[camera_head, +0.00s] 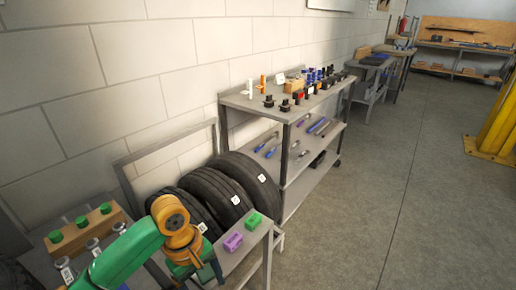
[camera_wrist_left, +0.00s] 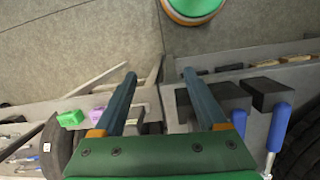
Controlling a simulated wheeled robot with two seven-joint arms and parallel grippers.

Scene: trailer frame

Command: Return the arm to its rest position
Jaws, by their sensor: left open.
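My left arm (camera_head: 128,252), green and orange, reaches in from the lower left of the head view. Its gripper (camera_head: 203,272) is low beside the grey stand with the blocks; the fingertips are hard to make out there. In the left wrist view the two dark fingers of the left gripper (camera_wrist_left: 159,74) are spread apart with nothing held between them. A grey frame and shelf edge show behind the fingers.
A green block (camera_head: 254,220) and a purple block (camera_head: 233,242) lie on the stand near the gripper. Black tires (camera_head: 216,196) stand behind it. A grey shelf cart (camera_head: 258,107) holds small parts and tools. Blue-handled tools (camera_wrist_left: 279,127) show at the wrist view's right. The floor (camera_head: 370,200) at right is clear.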

